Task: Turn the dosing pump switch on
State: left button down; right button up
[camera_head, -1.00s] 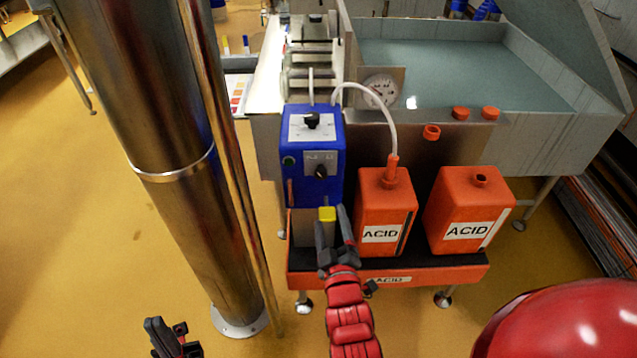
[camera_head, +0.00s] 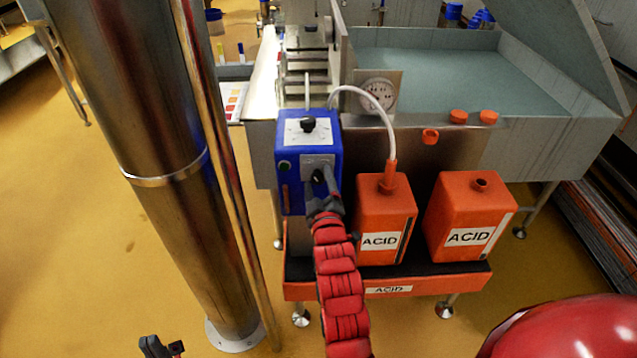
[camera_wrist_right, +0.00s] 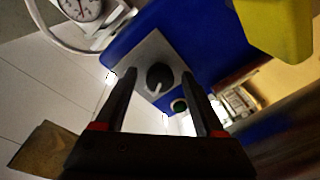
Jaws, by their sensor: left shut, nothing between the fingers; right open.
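The blue dosing pump (camera_head: 296,201) stands behind the orange tray, left of the acid canisters. My right gripper (camera_head: 323,178) is in front of that plate and hides the switch there. In the right wrist view the black rotary switch (camera_wrist_right: 160,76) shows on its grey plate, with a white pointer mark. The open fingers of my right gripper (camera_wrist_right: 159,74) lie to either side of it; contact cannot be told. My left gripper (camera_head: 158,347) is shut and empty at the bottom left, away from the pump.
Two orange acid canisters (camera_head: 371,214) (camera_head: 459,210) stand right of the pump on the orange tray (camera_head: 440,282). A white hose (camera_head: 376,104) loops from the pump to the nearer one. A steel column (camera_head: 150,120) stands left. A yellow piece (camera_wrist_right: 280,28) shows in the wrist view.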

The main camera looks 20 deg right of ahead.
grip_shut()
jog(key=shift+m, duration=0.3)
jog(key=m, duration=0.2)
jog(key=shift+f+m+b, duration=0.15)
jog(key=shift+m+b, duration=0.15)
jog(key=shift+b, duration=0.1)
jog(key=m, duration=0.2)
jog(key=shift+m, duration=0.4)
jog(key=m+h, duration=0.1)
jog(key=m, duration=0.5)
jog(key=shift+a+t, duration=0.1)
jog(key=shift+t, duration=0.3)
jog(key=shift+m, duration=0.4)
